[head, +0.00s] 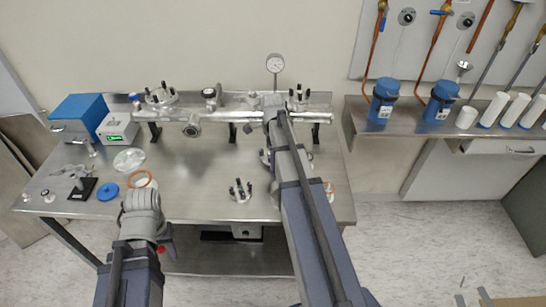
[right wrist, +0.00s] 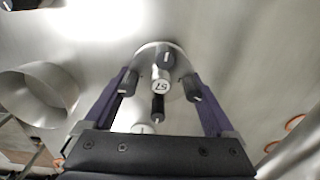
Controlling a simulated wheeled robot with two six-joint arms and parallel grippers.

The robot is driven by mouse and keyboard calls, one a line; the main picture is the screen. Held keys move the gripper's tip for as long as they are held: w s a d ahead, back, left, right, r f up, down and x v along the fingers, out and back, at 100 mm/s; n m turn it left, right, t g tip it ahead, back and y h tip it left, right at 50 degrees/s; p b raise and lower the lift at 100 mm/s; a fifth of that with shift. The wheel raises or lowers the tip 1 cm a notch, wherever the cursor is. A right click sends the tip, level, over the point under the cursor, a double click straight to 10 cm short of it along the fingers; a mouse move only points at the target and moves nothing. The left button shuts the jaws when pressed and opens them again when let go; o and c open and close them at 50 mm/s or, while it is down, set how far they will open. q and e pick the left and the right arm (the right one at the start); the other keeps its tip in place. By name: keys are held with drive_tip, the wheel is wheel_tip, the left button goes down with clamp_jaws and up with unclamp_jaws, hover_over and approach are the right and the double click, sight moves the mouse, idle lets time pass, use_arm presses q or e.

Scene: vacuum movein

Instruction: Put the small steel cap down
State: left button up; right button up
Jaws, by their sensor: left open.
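The small steel cap (right wrist: 160,52) shows in the right wrist view as a round disc with black-tipped studs and a label. It sits between the two purple fingers of my right gripper (right wrist: 160,82), which close on its sides. In the head view my right arm hides most of this gripper and cap, over the back middle of the steel table (head: 210,170). Whether the cap touches the table is hard to tell. My left gripper (head: 167,240) is at the table's front left, open and empty, partly behind its own arm.
A horizontal steel pipe assembly (head: 235,117) runs along the back. Another studded part (head: 240,190) stands on the table near the front middle. A blue disc (head: 108,191), a blue box (head: 80,112) and a clear dish (head: 129,160) are at left. The table between is bare.

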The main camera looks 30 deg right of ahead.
drive_tip(key=shift+o, duration=0.5)
drive_tip(key=shift+s+a+f, duration=0.15)
drive_tip(key=shift+s+a, duration=0.05)
drive_tip(key=shift+s, duration=0.15)
drive_tip(key=shift+w+r+p, duration=0.1)
drive_tip(key=shift+r+p, duration=0.15)
drive_tip(key=shift+p, duration=0.2)
wheel_tip(320, 180, up, 13)
drive_tip(key=p, duration=1.2)
drive_tip(key=shift+w+d+f+p, duration=0.15)
drive_tip(key=shift+w+f+p, duration=0.05)
drive_tip(key=shift+w+p, duration=0.1)
drive_tip(key=s+a+n, duration=0.5)
drive_tip(key=a+n, duration=0.4)
drive_tip(key=a, duration=0.1)
drive_tip(key=s+a+n, duration=0.5)
drive_tip(key=a+n, duration=0.4)
drive_tip(key=a, duration=0.2)
drive_tip(key=s+a+n+h, duration=0.1)
drive_tip(key=s+a+n, duration=0.5)
drive_tip(key=a+n, duration=0.4)
drive_tip(key=shift+a, duration=0.15)
